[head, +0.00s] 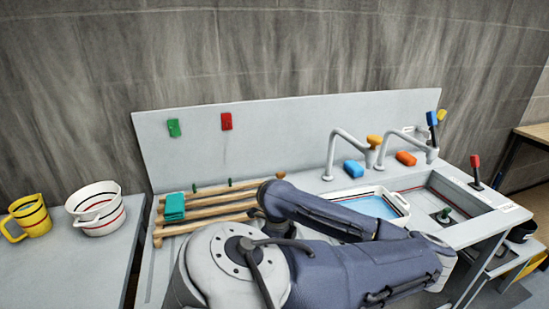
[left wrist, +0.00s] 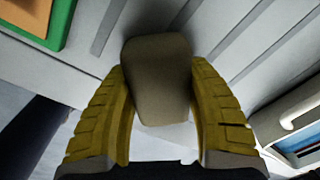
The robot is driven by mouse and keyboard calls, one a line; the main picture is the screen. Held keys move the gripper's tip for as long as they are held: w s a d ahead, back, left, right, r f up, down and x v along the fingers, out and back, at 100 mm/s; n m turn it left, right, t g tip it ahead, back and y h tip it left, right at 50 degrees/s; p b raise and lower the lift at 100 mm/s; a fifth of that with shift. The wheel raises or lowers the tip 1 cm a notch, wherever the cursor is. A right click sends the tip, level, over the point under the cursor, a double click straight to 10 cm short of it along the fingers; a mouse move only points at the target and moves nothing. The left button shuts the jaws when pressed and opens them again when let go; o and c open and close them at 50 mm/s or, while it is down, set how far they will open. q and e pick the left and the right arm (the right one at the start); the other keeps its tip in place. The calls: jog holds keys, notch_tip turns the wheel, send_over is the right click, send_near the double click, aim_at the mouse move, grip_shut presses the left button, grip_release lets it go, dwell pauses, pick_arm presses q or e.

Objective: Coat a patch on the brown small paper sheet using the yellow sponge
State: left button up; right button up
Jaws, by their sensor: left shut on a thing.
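My left gripper (left wrist: 160,95) shows in the left wrist view, its two yellow ridged fingers shut on a block. The block (left wrist: 158,75) is rounded and dull olive-brown in the shade; I cannot tell for sure that it is the yellow sponge. It is above a pale grooved surface; I cannot tell whether it touches it. In the head view one of my arms covers the middle, and no gripper fingers show there. My right gripper is not in view.
A wooden slatted rack (head: 206,213) holds a teal stack (head: 174,208). A white basin of blue water (head: 371,206) stands beside the sink (head: 464,206). Blue (head: 354,168) and orange (head: 405,158) blocks lie by the taps. A yellow mug (head: 33,219) and white bowl (head: 98,211) stand left.

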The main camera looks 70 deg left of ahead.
pick_arm(q)
jog(key=shift+w+d+f, duration=0.1)
jog(key=shift+w, duration=1.55)
jog(key=shift+w+d+f, duration=0.1)
jog(key=shift+w, duration=1.5)
jog(key=shift+a, duration=0.1)
jog(key=shift+r, duration=3)
jog(key=shift+r, duration=0.1)
jog(key=shift+r, duration=1.4)
